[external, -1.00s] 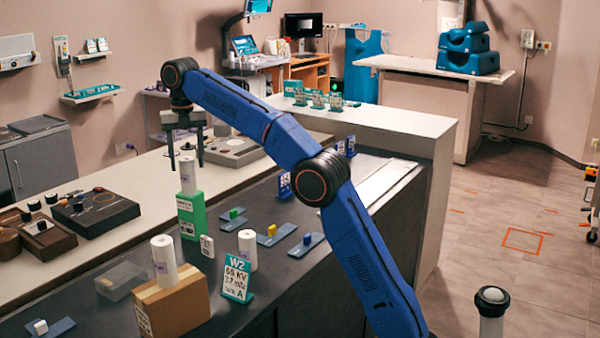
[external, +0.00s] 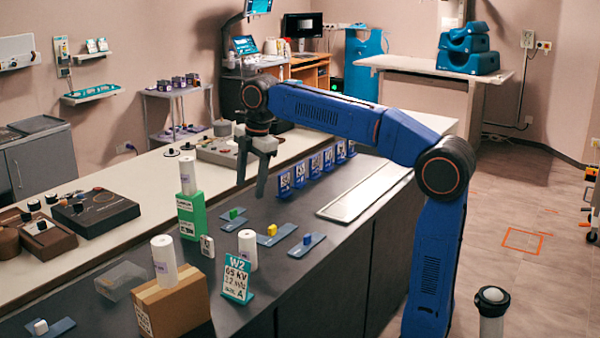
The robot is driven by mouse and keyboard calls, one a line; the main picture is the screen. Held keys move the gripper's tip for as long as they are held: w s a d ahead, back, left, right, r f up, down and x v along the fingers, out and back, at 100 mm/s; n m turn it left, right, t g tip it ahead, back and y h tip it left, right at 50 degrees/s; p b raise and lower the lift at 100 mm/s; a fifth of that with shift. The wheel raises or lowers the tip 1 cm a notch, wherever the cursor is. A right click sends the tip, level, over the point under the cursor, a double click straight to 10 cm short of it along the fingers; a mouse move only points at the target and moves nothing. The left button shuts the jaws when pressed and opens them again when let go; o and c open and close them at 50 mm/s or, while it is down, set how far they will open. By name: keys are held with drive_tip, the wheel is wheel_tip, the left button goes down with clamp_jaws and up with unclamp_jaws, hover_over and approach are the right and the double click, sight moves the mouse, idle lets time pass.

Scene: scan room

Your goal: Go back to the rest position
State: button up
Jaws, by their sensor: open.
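My gripper (external: 254,176) hangs from my raised blue arm, pointing down over the dark counter. Its two fingers are apart with nothing between them. It is to the right of the green block (external: 190,214) and the white roll (external: 187,174) standing upright on that block. It hangs above and behind the small coloured blocks on the counter and does not seem to touch anything.
On the dark counter (external: 285,275) stand a cardboard box (external: 175,302) with a white roll (external: 164,262), another white roll (external: 247,249), a W2 sign (external: 237,279), a yellow block (external: 272,229) and a row of blue cards (external: 300,175). A clear box (external: 120,280) lies left.

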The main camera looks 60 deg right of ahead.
drive_tip(key=s+d+f+m+t, duration=0.1)
drive_tip(key=s+d+f+m, duration=0.1)
drive_tip(key=s+f+m, duration=0.6)
drive_tip(key=s+d+f+m+t, duration=0.1)
drive_tip(key=s+f+m, duration=0.6)
drive_tip(key=s+f, duration=1.2)
drive_tip(key=s+d, duration=0.1)
drive_tip(key=s, duration=0.1)
drive_tip(key=shift+s+m+t, duration=0.3)
drive_tip(key=shift+m+t, duration=0.1)
